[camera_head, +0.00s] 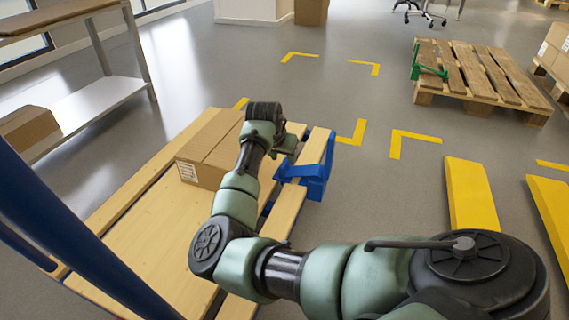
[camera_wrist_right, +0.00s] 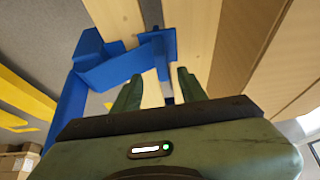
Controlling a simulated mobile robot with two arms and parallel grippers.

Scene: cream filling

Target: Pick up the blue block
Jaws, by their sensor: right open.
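The blue block (camera_head: 316,178) is an angular, bracket-like piece at the right edge of the wooden pallet, with an arm reaching left across the slats. In the right wrist view the blue block (camera_wrist_right: 105,72) fills the upper left, and its far end lies beyond my fingertips. My right gripper (camera_head: 286,145) is just above and behind the block in the head view. Its two green fingers (camera_wrist_right: 160,88) are apart in the wrist view, with part of the block's end and a slat showing between them. I cannot tell whether they touch it. My left gripper is not in view.
A cardboard box (camera_head: 208,150) stands on the wooden pallet (camera_head: 160,235), close left of my right gripper. A blue bar (camera_head: 75,240) crosses the left foreground. A shelf (camera_head: 95,105) stands at left. Another pallet (camera_head: 480,72) with a green piece (camera_head: 428,70) lies at far right.

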